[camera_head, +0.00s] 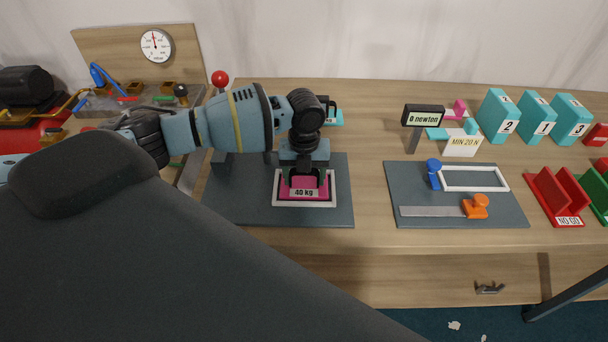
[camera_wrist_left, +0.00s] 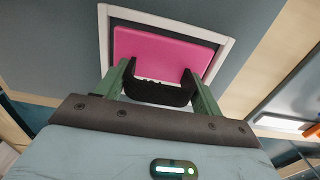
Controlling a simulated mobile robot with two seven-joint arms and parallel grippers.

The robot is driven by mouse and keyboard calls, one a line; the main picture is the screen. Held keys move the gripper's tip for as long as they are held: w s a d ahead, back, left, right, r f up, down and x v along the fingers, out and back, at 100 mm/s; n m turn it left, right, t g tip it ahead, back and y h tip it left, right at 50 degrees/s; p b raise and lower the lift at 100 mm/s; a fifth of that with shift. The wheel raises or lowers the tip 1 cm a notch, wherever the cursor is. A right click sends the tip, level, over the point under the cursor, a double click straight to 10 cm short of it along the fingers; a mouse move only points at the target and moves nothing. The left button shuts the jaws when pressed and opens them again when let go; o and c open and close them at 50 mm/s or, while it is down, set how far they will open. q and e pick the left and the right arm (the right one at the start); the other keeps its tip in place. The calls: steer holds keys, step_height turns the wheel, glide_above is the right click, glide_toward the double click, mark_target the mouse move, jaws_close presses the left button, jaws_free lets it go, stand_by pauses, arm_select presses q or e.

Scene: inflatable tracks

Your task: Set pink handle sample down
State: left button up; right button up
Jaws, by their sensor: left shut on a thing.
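The pink handle sample (camera_head: 313,194) is a flat pink plate with a dark handle and a "40 kg" label on its front. It lies within a white rectangular frame (camera_head: 290,204) on a dark grey mat. My left gripper (camera_head: 307,182) is directly above it, pointing down. In the left wrist view the pink plate (camera_wrist_left: 166,55) sits inside the white frame, and my left gripper (camera_wrist_left: 158,88) is shut on its black handle (camera_wrist_left: 157,94). Whether the plate fully touches the mat cannot be told. My right gripper is not in view.
A "0 newton" display (camera_head: 423,115) and numbered teal blocks (camera_head: 498,117) stand behind. A red "NO GO" bin (camera_head: 555,197) is at far right. Bare wood separates the mats.

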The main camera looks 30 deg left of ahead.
arm_select(q)
steer(key=shift+f, duration=0.15)
steer(key=o, duration=1)
steer(key=shift+o, duration=0.2)
step_height(320, 180, up, 12)
steer(key=shift+r, duration=0.2)
